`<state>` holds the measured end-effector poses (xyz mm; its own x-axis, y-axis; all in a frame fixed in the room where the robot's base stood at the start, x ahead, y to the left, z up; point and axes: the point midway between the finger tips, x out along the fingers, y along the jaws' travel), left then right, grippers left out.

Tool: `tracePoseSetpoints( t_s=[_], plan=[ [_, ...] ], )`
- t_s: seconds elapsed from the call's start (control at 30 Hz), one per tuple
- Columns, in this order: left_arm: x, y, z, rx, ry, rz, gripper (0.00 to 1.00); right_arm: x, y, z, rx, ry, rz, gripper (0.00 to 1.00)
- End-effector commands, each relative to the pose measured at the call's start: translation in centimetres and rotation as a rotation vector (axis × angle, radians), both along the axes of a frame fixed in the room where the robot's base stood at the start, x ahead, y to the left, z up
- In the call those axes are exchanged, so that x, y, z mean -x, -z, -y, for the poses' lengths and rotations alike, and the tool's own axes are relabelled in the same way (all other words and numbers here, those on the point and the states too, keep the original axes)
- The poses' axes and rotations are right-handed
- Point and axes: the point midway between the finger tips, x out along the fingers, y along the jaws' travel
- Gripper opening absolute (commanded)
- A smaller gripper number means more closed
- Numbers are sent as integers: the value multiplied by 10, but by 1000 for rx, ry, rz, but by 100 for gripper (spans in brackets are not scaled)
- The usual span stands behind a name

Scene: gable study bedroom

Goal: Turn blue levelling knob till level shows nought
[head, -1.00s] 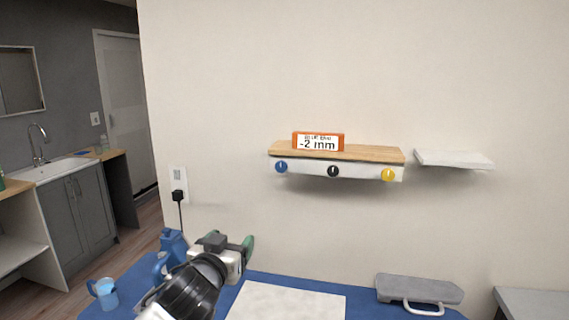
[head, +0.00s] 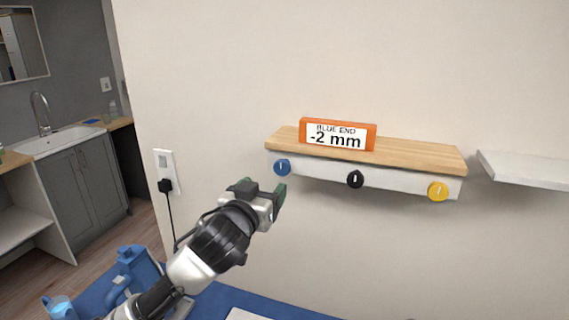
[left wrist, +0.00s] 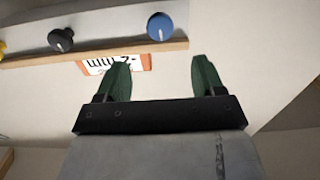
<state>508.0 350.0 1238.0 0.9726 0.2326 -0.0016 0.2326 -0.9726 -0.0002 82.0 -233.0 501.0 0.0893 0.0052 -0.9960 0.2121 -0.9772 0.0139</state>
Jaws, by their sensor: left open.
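A wooden shelf (head: 420,153) on the wall has a white front rail with three knobs. The blue knob (head: 282,167) is at its left end, its white mark about upright. An orange level (head: 366,139) on the shelf reads "BLUE END -2 mm". My left gripper (head: 281,194) is just below the blue knob, open and empty. In the left wrist view the blue knob (left wrist: 160,27) lies beyond the green fingertips (left wrist: 161,66), apart from them. The level (left wrist: 140,62) shows there upside down, partly hidden by a finger. My right gripper is not in view.
A black knob (head: 355,179) and a yellow knob (head: 437,191) sit on the same rail. A white shelf (head: 525,169) is at the right. A socket with a plug (head: 165,185) is left of my gripper. A blue jug (head: 137,268) stands below.

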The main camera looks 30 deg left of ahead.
Motion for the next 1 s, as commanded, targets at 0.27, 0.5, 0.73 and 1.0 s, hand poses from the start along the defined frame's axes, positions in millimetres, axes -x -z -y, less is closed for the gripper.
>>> tracePoseSetpoints(
  t_s=[0.27, 0.5, 0.73, 1.0],
  plan=[
    [-46, -4, -12, 0, -3, 0, 69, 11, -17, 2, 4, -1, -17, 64],
    [-83, -3, -20, 1, -2, 0, 69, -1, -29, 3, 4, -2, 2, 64],
    [-98, -1, -24, 0, -1, 0, 69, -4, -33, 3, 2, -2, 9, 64],
    [-99, 0, -24, 0, -1, 0, 69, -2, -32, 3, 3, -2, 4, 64]
  ],
)
